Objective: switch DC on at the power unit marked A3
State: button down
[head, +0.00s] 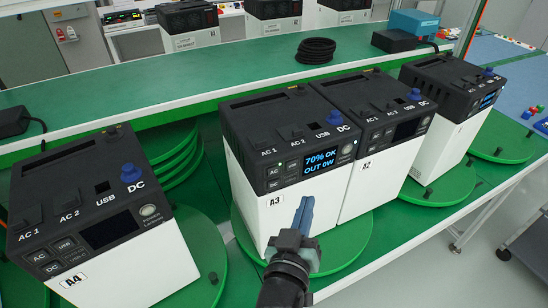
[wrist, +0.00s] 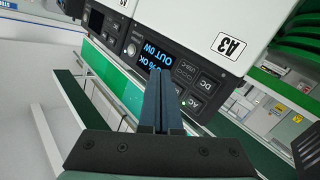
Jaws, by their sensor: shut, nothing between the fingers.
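The power unit marked A3 (head: 262,205) is a white box with a black top and control panel, on a green turntable disc. Its lit display (head: 320,160) reads 70% OK, OUT 0W. The DC button (head: 273,184) sits below the AC button (head: 273,171), left of the display. In the wrist view the panel is upside down, with the DC button (wrist: 208,85) and the AC button (wrist: 196,103) right of the fingers; a small green light shows by AC. My gripper (head: 305,203) is shut and empty, in front of A3's face below the display; its tips (wrist: 160,75) show near the display.
Unit A4 (head: 165,263) stands on its own disc at left, its display dark. Unit A2 (head: 362,190) stands close against A3's right side, and another unit (head: 440,135) is farther right. A coiled black cable (head: 316,50) lies on the green shelf behind.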

jog(key=s+p, duration=0.2)
jog(key=p, duration=0.1)
jog(key=s+n+g+p, duration=0.1)
jog(key=p, duration=0.3)
jog(key=s+g+p, duration=0.1)
jog(key=s+p, duration=0.1)
jog(key=p, duration=0.2)
jog(key=shift+s+a, duration=0.3)
jog(key=shift+a, duration=0.1)
jog(key=shift+w, duration=0.1)
jog(key=b, duration=0.2)
send_near(284, 183)
jog(key=w+d+f, duration=0.1)
jog(key=w+d, duration=0.1)
jog(key=shift+w+a+b, duration=0.2)
jog(key=shift+w+b, duration=0.2)
jog(key=shift+w, duration=0.45)
dwell(0.9)
jog(key=shift+w+a+b, duration=0.25)
jog(key=shift+w+b, duration=0.1)
